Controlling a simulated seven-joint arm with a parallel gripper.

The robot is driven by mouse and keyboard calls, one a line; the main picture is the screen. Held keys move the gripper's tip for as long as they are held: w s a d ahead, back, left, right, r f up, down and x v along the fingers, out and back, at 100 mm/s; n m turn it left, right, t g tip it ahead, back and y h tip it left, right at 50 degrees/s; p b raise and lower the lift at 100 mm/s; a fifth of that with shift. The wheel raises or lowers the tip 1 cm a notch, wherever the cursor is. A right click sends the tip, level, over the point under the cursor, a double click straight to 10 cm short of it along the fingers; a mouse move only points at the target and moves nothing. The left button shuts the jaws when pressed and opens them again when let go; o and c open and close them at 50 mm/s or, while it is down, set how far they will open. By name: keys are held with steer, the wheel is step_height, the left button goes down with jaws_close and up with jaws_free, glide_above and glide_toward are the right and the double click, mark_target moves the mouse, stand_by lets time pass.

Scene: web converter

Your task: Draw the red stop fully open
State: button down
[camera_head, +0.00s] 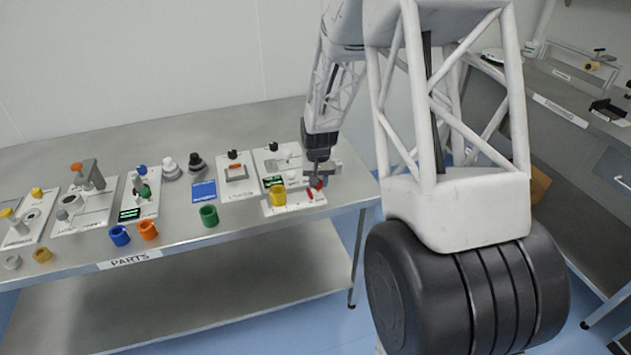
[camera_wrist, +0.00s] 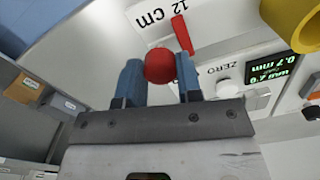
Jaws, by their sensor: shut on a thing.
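The red stop shows a round red knob (camera_wrist: 159,66) between the two blue-grey fingers of my gripper (camera_wrist: 159,76) in the wrist view. The fingers are shut on it, one on each side. In the head view my gripper (camera_head: 317,178) reaches down to the right end of a white panel (camera_head: 290,207), and only a little of the red knob shows below the fingers. A short red bar (camera_wrist: 181,34) lies on the panel beside the "12 cm" mark. How far the stop is drawn out cannot be told.
A yellow ring (camera_head: 278,197) stands on the panel, near a green-lit display (camera_head: 273,182) and a white ZERO button (camera_wrist: 224,88). Other fixtures and coloured rings fill the bench (camera_head: 235,120) to the left. The bench's right edge is close to my gripper.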

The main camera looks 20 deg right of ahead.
steer(key=c, duration=1.1)
jaws_free()
steer(key=shift+d, duration=0.35)
steer(key=shift+o, duration=0.2)
steer(key=shift+a, duration=0.15)
steer(key=shift+r, duration=0.1)
steer(key=shift+r, duration=3.85)
